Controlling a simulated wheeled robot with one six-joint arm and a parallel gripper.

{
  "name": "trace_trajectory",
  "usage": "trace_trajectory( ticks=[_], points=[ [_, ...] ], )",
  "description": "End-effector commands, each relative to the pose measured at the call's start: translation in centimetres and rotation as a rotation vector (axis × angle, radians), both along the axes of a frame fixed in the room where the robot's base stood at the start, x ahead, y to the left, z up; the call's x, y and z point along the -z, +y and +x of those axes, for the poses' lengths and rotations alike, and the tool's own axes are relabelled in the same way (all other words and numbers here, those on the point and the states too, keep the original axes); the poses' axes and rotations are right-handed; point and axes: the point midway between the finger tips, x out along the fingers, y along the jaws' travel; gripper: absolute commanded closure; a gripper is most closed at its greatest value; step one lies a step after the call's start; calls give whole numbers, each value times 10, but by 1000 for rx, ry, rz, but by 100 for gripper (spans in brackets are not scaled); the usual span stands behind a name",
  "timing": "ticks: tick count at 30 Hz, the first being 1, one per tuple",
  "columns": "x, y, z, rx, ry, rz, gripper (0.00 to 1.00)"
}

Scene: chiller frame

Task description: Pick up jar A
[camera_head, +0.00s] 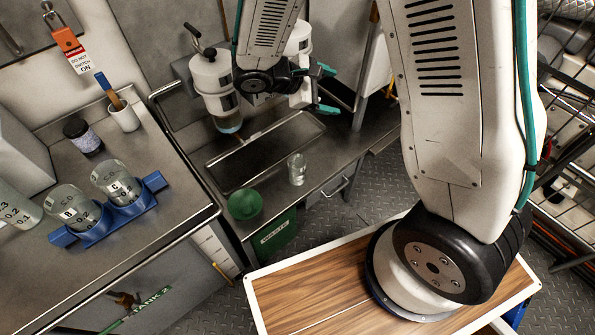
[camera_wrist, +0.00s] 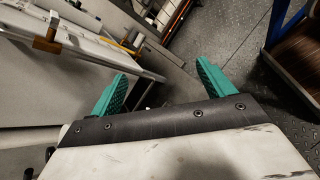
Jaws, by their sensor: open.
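Two clear jars marked B (camera_head: 75,207) and C (camera_head: 115,181) stand in a blue rack (camera_head: 152,197) on the left counter. Another clear jar with graduation marks (camera_head: 17,207) is cut off by the left edge; no letter shows on it. A small clear glass jar (camera_head: 297,168) stands on the steel bench in front of the drip tray; I cannot read a letter on it. I cannot tell which is jar A. My gripper (camera_head: 322,90) is open and empty, up by the dispensers, above and beyond that small jar. Its teal fingers are spread in the wrist view (camera_wrist: 161,70).
White dispensers (camera_head: 212,75) hang over the drip tray (camera_head: 265,150). A green waste bin (camera_head: 244,204) is at the bench front. A dark-lidded pot (camera_head: 82,136) and a white cup (camera_head: 123,115) stand on the left counter. A metal rail (camera_head: 170,90) rises between counter and bench.

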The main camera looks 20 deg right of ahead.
Motion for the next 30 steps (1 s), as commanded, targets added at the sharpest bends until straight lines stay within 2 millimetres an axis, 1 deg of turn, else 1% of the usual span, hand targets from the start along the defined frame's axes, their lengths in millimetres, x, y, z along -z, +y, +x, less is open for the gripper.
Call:
trace_trajectory(
  ticks=[1, 5, 6, 8, 9, 11, 12, 14, 15, 18, 21, 23, 26, 30],
  points=[
    [24, 8, 10, -69, 44, -41, 19],
    [79, 26, 33, -250, 128, -132, 19],
    [98, 32, 38, -307, 154, -157, 19],
    [127, 42, 44, -395, 194, -193, 19],
    [147, 49, 47, -453, 220, -214, 19],
    [178, 58, 49, -540, 260, -245, 19],
    [198, 65, 49, -596, 285, -262, 19],
    [227, 73, 47, -676, 320, -284, 19],
    [245, 78, 45, -724, 341, -296, 19],
    [282, 87, 39, -825, 388, -319, 19],
    [308, 93, 33, -895, 416, -331, 19],
    [317, 95, 30, -921, 429, -335, 19],
    [326, 93, 30, -941, 437, -337, 19],
    [333, 83, 39, -943, 437, -337, 19]
  ],
)
